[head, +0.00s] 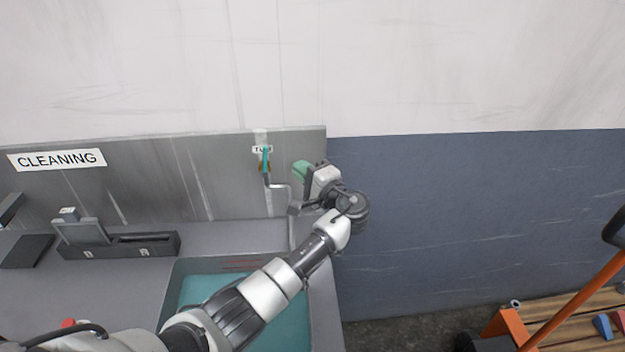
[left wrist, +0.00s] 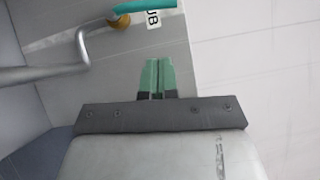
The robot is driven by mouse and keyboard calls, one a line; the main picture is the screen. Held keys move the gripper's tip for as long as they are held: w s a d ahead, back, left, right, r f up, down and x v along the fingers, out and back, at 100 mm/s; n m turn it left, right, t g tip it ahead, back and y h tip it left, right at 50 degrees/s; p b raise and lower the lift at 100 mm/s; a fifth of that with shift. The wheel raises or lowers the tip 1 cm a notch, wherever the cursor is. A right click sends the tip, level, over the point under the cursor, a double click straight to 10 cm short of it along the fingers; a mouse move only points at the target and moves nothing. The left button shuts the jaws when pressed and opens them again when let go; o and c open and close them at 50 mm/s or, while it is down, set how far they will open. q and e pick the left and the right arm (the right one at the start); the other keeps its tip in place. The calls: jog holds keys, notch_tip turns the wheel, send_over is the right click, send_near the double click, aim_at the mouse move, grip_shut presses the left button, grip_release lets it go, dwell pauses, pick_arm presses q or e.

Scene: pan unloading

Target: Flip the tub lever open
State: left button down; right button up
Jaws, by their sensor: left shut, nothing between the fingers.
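The tub lever (head: 265,160) is a teal handle on a brass valve, fixed to the grey metal backsplash under a small "TUB" label. In the left wrist view the lever (left wrist: 130,6) shows at the top edge, partly cut off, beside the label. A grey spout pipe (head: 277,186) runs down from the valve and bends right. My left gripper (head: 301,170) has green fingertips and is just right of the lever, apart from it. In the left wrist view its fingers (left wrist: 157,76) are together with nothing between them. My right gripper is not in view.
The tub (head: 172,297) with teal liquid is below the spout, partly behind my left arm. A dark holder (head: 120,246) with slots stands on the counter at left. A "CLEANING" sign (head: 57,160) is on the backsplash. A wooden cart (head: 560,318) stands at lower right.

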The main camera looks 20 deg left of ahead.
aim_at(265, 161)
pick_arm(q)
jog(key=a+p, duration=0.2)
jog(key=a, duration=0.4)
jog(key=shift+w+a+r+p, duration=0.25)
jog(key=shift+a+r+p, duration=0.05)
jog(key=shift+a, duration=0.05)
